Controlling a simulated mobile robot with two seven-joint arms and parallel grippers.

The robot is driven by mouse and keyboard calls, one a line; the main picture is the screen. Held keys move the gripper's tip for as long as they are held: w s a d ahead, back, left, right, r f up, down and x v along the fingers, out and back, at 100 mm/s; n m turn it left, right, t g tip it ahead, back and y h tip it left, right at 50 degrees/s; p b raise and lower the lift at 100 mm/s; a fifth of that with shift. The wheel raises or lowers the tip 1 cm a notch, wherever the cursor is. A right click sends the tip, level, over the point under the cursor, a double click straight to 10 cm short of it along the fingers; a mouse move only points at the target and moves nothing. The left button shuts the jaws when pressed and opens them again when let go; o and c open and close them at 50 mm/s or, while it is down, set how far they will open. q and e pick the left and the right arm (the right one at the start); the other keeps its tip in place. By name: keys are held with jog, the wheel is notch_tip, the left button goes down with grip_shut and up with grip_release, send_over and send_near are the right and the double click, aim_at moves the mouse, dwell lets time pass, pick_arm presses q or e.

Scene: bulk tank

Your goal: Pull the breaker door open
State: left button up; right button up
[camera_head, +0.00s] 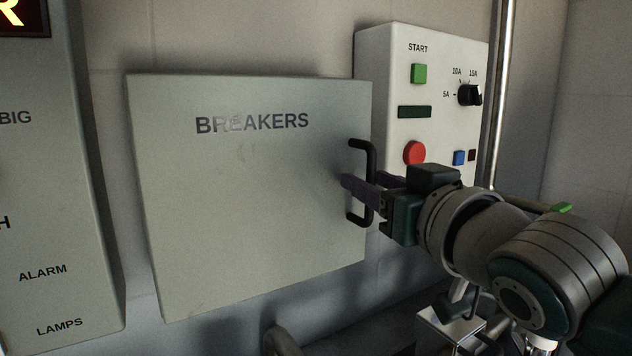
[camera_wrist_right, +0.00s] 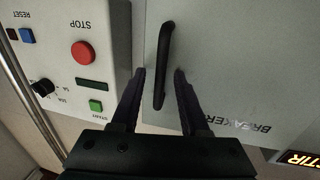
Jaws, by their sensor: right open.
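The breaker door (camera_head: 250,210) is a flat grey panel marked BREAKERS, and it looks shut. Its black bar handle (camera_head: 370,170) stands upright at the door's right edge. My right gripper (camera_head: 352,185) is at the handle, with its dark purple fingers pointing at the door. In the right wrist view the handle (camera_wrist_right: 162,65) runs between the two open fingertips (camera_wrist_right: 160,72), with a gap on both sides. The door (camera_wrist_right: 240,60) fills the right of that view. My left gripper does not show.
Right of the door is a control box (camera_head: 440,125) with a green START button, a dial and a red button, close to my right arm. A grey panel (camera_head: 50,200) with ALARM and LAMPS labels stands at left. A metal pipe (camera_head: 497,90) runs upright at right.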

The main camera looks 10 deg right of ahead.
jog(key=shift+w, duration=0.3)
grip_shut()
dwell(1.3)
